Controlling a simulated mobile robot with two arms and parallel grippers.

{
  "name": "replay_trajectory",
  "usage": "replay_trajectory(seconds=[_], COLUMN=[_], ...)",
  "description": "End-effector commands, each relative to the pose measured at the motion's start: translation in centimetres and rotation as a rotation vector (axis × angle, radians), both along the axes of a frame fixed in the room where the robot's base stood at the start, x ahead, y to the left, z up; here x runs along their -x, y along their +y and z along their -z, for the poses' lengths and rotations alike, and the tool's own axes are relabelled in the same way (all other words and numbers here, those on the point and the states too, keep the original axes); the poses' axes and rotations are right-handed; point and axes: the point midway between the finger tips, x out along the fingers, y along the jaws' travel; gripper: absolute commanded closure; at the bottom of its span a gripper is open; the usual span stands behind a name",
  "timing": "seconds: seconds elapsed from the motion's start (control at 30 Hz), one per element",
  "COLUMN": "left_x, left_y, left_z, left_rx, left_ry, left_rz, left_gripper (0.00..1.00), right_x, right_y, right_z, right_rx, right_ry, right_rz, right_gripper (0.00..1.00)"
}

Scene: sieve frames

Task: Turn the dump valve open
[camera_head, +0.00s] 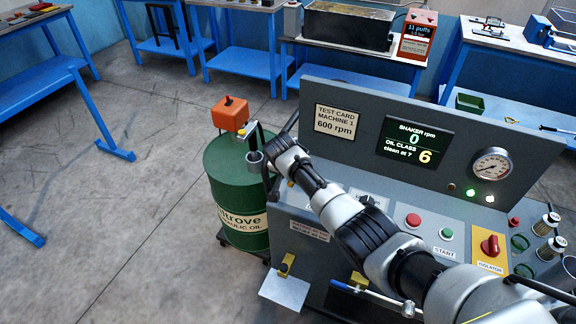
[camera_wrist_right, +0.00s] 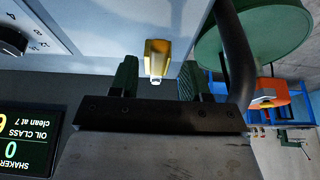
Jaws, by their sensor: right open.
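A yellow lever-like part (camera_head: 286,264), which I take to be the dump valve, is low on the front left of the grey test machine (camera_head: 345,205). In the right wrist view a yellow handle with a silver tip (camera_wrist_right: 157,55) appears between my right fingers. My right gripper (camera_wrist_right: 157,72) is open, with dark green finger pads on either side of that handle in the picture, apart from it. In the head view my right arm reaches across the machine to its left end, and its fingers are hard to make out there. My left gripper is not in view.
A green oil drum (camera_head: 236,185) with an orange pump (camera_head: 230,113) stands close beside the machine's left end. A pale tray (camera_head: 285,289) is below the yellow part. A display (camera_head: 413,145) reads oil class 6 and shaker 0. Open floor lies to the left.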

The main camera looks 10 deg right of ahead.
Motion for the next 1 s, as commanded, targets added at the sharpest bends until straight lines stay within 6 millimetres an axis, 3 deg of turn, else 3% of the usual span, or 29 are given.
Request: replay_trajectory(seconds=[0.5, 0.7, 1.0], left_x=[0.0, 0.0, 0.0], left_y=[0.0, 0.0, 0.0], left_z=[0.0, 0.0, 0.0], left_rx=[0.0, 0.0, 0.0], left_ry=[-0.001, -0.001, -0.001], left_rz=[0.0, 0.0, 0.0], left_gripper=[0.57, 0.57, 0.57], right_x=[2.3, 2.8, 2.8], right_y=[2.0, 2.2, 2.3], right_z=[-7.5, -8.6, -8.7], right_rx=[-0.002, -0.001, -0.001], right_ry=[-0.004, -0.001, -0.001], right_rz=[-0.001, 0.001, 0.001], right_gripper=[0.53, 0.53, 0.53])
